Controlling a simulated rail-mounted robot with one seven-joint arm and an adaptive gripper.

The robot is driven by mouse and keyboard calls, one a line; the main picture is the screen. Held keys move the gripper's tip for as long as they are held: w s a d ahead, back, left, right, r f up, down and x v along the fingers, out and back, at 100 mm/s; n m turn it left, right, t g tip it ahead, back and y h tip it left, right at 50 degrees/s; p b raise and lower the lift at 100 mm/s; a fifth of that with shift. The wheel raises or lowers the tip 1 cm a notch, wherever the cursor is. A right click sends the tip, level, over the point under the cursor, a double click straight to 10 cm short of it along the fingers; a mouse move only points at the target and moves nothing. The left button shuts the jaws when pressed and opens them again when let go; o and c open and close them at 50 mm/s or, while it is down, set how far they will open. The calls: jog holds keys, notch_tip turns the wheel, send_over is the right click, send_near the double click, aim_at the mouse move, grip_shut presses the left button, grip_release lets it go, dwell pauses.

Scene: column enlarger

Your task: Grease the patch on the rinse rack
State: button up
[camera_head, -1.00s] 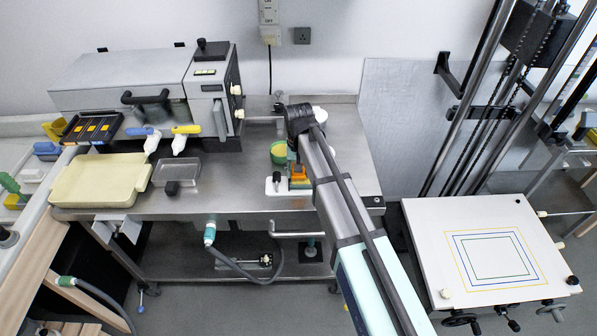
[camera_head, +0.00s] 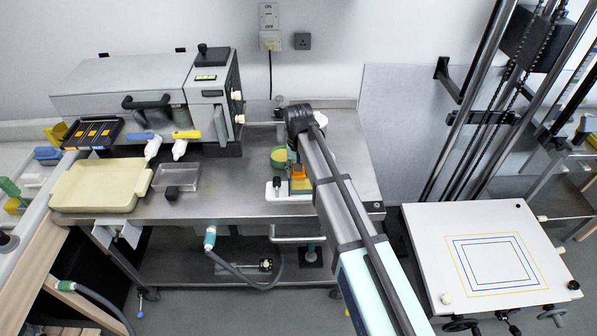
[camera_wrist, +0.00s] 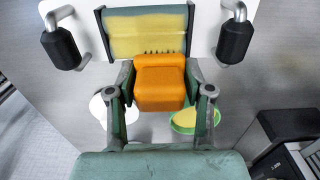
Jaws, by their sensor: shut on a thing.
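My gripper (camera_wrist: 161,90) is shut on an orange block-shaped tool (camera_wrist: 160,83); a row of short dark bristles shows at its far edge. In the head view my gripper sits over the bench's right part, and the orange tool (camera_head: 300,185) shows partly beside my arm. The bristles lie at or just over a yellow patch (camera_wrist: 147,30) on a grey-green panel; contact cannot be told. The panel is on a white base (camera_wrist: 208,75), also in the head view (camera_head: 288,195), with black grips on metal posts. I cannot tell which part is the rinse rack.
A green and yellow round dish (camera_wrist: 183,122) is close to the right finger; it also shows in the head view (camera_head: 280,157). A white round thing is partly hidden by the left finger. A cream tray (camera_head: 100,187) and a clear tray (camera_head: 180,174) stand further left on the bench.

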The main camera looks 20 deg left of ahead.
jog(key=shift+r, duration=0.1)
jog(key=shift+r+p, duration=1.85)
jog(key=shift+r, duration=1.6)
jog(key=shift+f, duration=0.1)
